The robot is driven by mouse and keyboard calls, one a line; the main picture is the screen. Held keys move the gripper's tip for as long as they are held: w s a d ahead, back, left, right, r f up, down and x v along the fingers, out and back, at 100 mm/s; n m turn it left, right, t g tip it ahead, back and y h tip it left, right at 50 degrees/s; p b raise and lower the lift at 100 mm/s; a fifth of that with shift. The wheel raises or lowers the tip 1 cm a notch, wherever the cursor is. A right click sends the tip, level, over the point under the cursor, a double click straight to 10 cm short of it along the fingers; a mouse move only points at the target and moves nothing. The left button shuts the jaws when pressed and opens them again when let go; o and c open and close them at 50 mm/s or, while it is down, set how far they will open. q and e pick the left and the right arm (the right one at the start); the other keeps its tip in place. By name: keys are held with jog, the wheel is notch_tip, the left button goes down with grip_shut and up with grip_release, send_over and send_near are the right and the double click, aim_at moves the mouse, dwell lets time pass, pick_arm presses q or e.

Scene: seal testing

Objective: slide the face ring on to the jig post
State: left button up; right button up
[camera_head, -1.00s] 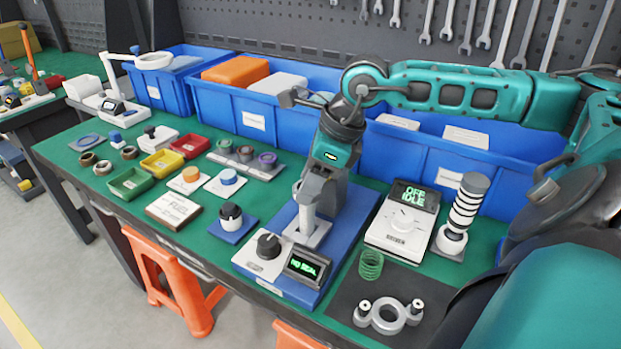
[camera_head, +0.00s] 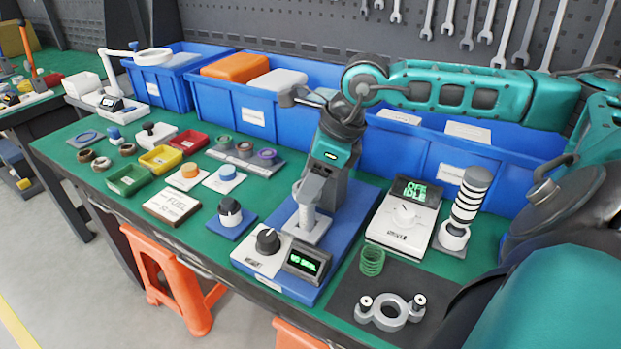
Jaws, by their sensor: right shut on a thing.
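My right gripper (camera_head: 312,188) points down over the blue test base (camera_head: 337,238) and is shut on a small grey ring, which I take to be the face ring (camera_head: 308,186). The pale jig post (camera_head: 307,217) stands upright on the base, right below the fingers. The ring is at the top of the post; the fingers partly hide it, so I cannot tell whether it is around the post or just above it. My left gripper is not in view.
A dial (camera_head: 268,241) and a small display (camera_head: 306,262) sit at the base's front. A meter (camera_head: 403,215) and a striped column (camera_head: 466,205) stand to the right. A green spring (camera_head: 372,261) and a grey bracket (camera_head: 390,313) are at front right. Blue bins (camera_head: 255,115) line the back.

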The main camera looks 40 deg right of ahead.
jog(key=shift+f, duration=0.1)
jog(key=o, duration=1.1)
jog(key=shift+w+d, duration=0.1)
jog(key=shift+r, duration=0.2)
jog(key=shift+r+p, duration=0.5)
jog(key=shift+r, duration=0.25)
jog(key=shift+r+p, duration=1.75)
jog(key=shift+r, duration=0.9)
jog(key=shift+s+a+f, duration=0.15)
jog(key=shift+s+a, duration=0.05)
